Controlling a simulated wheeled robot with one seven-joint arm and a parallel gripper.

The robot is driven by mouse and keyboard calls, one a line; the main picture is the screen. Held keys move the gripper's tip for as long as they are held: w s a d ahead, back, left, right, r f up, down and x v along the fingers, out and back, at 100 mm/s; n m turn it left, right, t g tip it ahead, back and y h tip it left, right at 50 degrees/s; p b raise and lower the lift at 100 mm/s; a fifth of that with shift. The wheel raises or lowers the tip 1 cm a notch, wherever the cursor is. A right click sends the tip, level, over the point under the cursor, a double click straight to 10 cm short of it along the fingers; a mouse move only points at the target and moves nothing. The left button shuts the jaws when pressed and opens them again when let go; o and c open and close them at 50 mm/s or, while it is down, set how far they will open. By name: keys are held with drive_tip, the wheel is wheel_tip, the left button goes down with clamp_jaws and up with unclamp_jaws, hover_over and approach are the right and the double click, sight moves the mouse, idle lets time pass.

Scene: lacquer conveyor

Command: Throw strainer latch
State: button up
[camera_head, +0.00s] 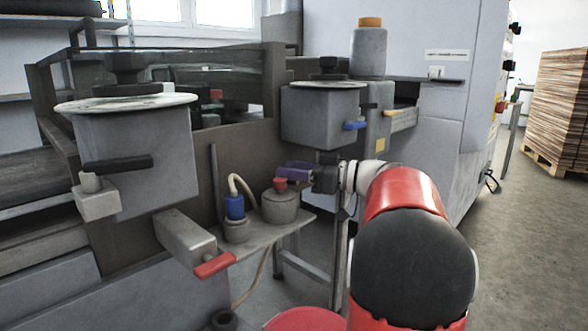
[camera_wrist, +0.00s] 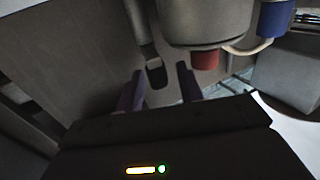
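My gripper (camera_head: 290,171) has purple fingers and is beside the red cap (camera_head: 280,184) of a small grey canister (camera_head: 280,207) on a shelf. In the wrist view the gripper (camera_wrist: 160,84) is open, its fingers wide apart. A grey lever with a dark tip (camera_wrist: 155,75) shows in the gap between them, apart from both; I cannot tell its depth. The canister (camera_wrist: 205,22) with its red cap (camera_wrist: 205,60) appears upside down there, right of the lever. This lever may be the strainer latch; no label confirms it. I cannot make it out in the head view.
A blue fitting (camera_head: 236,206) with a pale hose stands left of the canister. A red-ended handle (camera_head: 214,265) juts out at front left. A grey pot (camera_head: 322,118) with a blue handle (camera_head: 355,125) hangs above; a larger pot (camera_head: 135,160) is left.

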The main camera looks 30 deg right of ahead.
clamp_jaws()
drive_tip(key=b, duration=0.2)
drive_tip(key=f+m+t+h+b, duration=0.1)
drive_tip(key=b, duration=0.1)
drive_tip(key=shift+s+a, duration=0.1)
drive_tip(key=shift+a, duration=0.2)
drive_tip(key=b, duration=0.1)
drive_tip(key=m+t+h+b, duration=0.1)
drive_tip(key=b, duration=0.1)
drive_tip(key=shift+a+r+h, duration=0.1)
drive_tip(key=shift+a+h, duration=0.1)
drive_tip(key=shift+h, duration=0.1)
drive_tip(key=shift+s+r+m+t+h+b, duration=0.1)
drive_tip(key=shift+r+m+t+h+b, duration=0.2)
drive_tip(key=shift+m+h+b, duration=0.3)
unclamp_jaws()
